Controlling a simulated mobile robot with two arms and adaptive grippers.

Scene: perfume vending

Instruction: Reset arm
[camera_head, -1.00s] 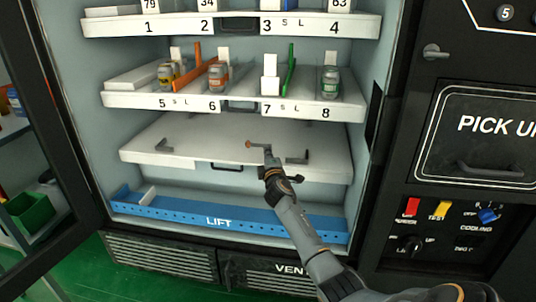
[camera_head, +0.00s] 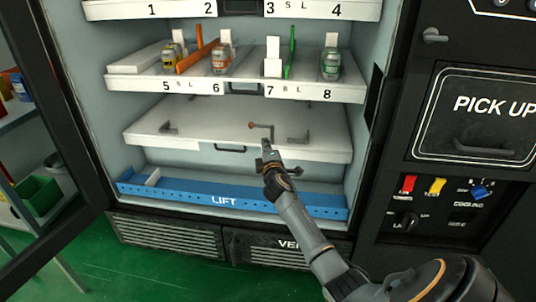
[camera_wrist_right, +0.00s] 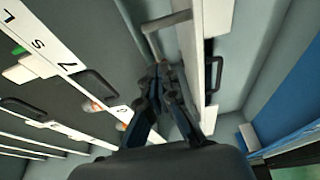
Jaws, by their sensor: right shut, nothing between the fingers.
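My right gripper (camera_head: 266,146) is shut and empty. My right arm reaches in from the lower right. My left gripper is not in view.
Perfume bottles (camera_head: 331,65) stand on the numbered shelf above. The blue lift bar (camera_head: 170,194) runs below. The open door frame (camera_head: 75,120) is at the left. The pick-up panel (camera_head: 484,112) and switches (camera_head: 436,187) are at the right.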

